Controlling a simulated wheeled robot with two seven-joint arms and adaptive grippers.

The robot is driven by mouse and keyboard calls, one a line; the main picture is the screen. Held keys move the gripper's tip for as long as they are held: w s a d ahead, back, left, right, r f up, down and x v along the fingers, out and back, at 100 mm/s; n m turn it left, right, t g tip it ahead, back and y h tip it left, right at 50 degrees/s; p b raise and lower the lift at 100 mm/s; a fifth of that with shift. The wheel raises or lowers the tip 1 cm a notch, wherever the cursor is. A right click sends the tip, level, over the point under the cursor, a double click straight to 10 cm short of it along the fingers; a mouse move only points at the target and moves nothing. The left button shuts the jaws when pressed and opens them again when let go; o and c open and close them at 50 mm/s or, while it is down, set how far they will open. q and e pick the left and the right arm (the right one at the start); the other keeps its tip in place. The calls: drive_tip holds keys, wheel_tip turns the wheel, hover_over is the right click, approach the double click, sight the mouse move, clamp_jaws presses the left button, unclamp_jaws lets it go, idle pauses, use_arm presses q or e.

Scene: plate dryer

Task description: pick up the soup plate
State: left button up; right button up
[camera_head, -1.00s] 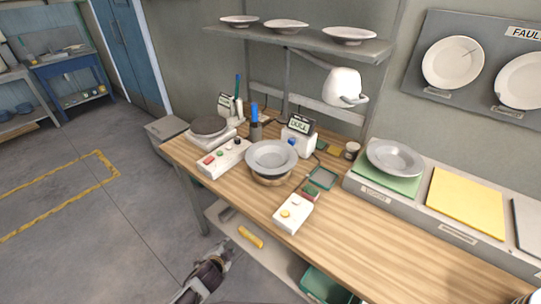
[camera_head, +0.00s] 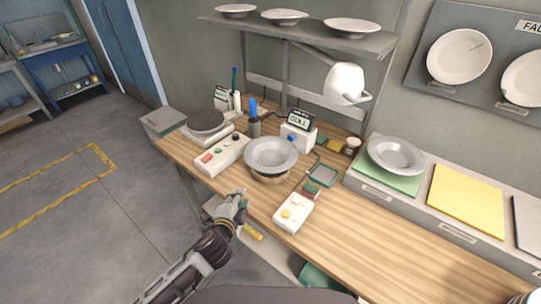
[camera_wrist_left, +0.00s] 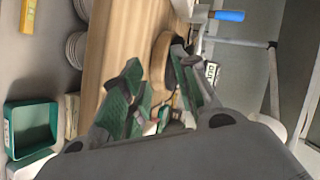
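A grey, wide-rimmed soup plate (camera_head: 271,151) rests on a round wooden ring (camera_head: 271,179) in the middle of the bench. A similar grey plate (camera_head: 396,155) lies on a green mat at the right. My left gripper (camera_head: 241,197) is at the bench's front edge, in front of the middle plate and apart from it. In the left wrist view its fingers (camera_wrist_left: 160,72) are spread, with green pads and nothing clearly held. The wooden ring (camera_wrist_left: 159,62) shows beyond them, partly hidden.
A white button box (camera_head: 293,212) stands right of the middle plate, and a control box (camera_head: 222,155) stands left. A lamp (camera_head: 343,84) hangs above, under a shelf of plates (camera_head: 284,17). A yellow mat (camera_head: 466,200) lies right. The bench's front right is clear.

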use_arm(q)
drive_tip(key=d+r+m+h, duration=0.1)
drive_tip(key=m, duration=0.1)
drive_tip(key=d+r+m+h, duration=0.1)
drive_tip(key=d, duration=0.1)
drive_tip(key=d+r+m+t+h, duration=0.1)
drive_tip(key=m, duration=0.1)
drive_tip(key=shift+w+d+m, duration=0.2)
drive_tip(key=shift+m, duration=0.1)
use_arm(e)
drive_tip(key=shift+w+d+r, duration=0.15)
drive_tip(key=shift+w+d, duration=0.05)
drive_tip(key=shift+d, duration=0.1)
drive_tip(key=shift+a, duration=0.1)
use_arm(q)
drive_tip(key=shift+p+x, duration=0.65)
drive_tip(key=shift+x, duration=3.65)
drive_tip(key=shift+r, duration=0.1)
use_arm(e)
drive_tip(key=shift+r, duration=0.55)
use_arm(q)
drive_tip(key=shift+w, duration=0.1)
use_arm(e)
drive_tip(key=shift+a, duration=0.3)
